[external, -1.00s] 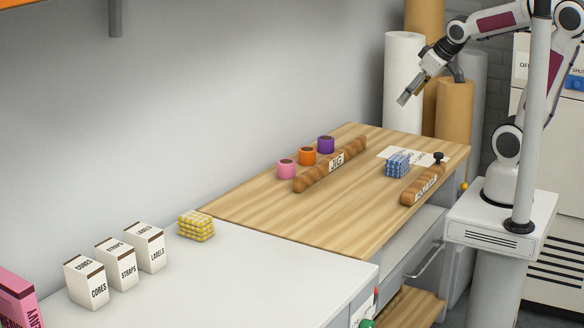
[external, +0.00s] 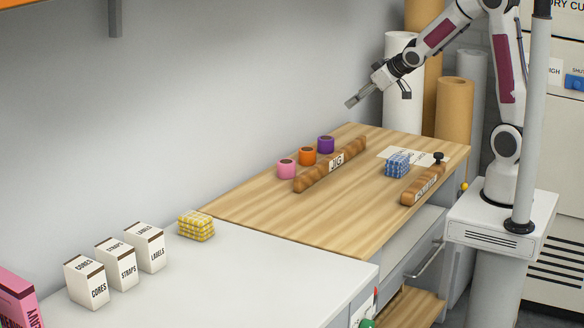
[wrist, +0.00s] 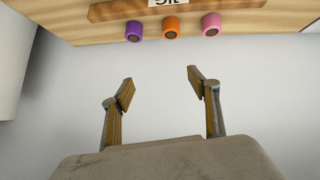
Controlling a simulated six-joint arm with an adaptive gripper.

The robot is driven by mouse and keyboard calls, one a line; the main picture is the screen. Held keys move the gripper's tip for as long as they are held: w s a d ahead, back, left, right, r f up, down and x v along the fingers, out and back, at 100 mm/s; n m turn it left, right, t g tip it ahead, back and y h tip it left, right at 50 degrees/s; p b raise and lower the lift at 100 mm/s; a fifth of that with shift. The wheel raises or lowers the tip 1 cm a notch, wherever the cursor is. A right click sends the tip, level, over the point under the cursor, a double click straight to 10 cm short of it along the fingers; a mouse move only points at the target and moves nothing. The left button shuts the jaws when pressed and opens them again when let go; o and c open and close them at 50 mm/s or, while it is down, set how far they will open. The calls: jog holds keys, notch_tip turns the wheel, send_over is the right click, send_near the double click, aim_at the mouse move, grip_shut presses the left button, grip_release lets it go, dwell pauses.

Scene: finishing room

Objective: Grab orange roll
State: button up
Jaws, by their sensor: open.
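The orange roll (external: 307,156) stands on the wooden table between a pink roll (external: 286,169) and a purple roll (external: 325,145). My gripper (external: 351,102) is in the air above the purple roll in the picture, open and empty. In the wrist view my gripper (wrist: 160,82) shows two spread fingers with nothing between them. The orange roll (wrist: 171,27) is at the top of that view, beyond the fingertips, between the purple roll (wrist: 133,31) and the pink roll (wrist: 211,25).
A long wooden bar marked JIG (external: 331,165) lies close beside the rolls. A blue checked block (external: 397,166) and another bar (external: 423,185) are at right. The wall (external: 240,110) rises behind the rolls. The wooden tabletop (external: 300,218) is clear in front.

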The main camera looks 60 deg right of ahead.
jog(key=w+d+f+t+y, duration=0.2)
jog(key=w+f, duration=0.6)
jog(key=n+y, duration=0.1)
jog(key=y, duration=0.1)
send_near(311, 150)
jog(key=w, duration=0.1)
jog(key=w+f, duration=0.1)
jog(key=shift+w+d+t, duration=0.1)
jog(key=shift+w+t, duration=0.2)
jog(key=shift+w, duration=0.05)
jog(key=shift+f, duration=0.8)
jog(key=shift+w, duration=0.1)
jog(key=shift+x, duration=1.35)
jog(key=shift+a+r+x, duration=0.15)
jog(key=shift+x, duration=1.1)
jog(key=shift+a+r+x, duration=0.1)
jog(key=shift+a+x, duration=0.1)
jog(key=shift+x, duration=1.1)
jog(key=shift+c, duration=0.2)
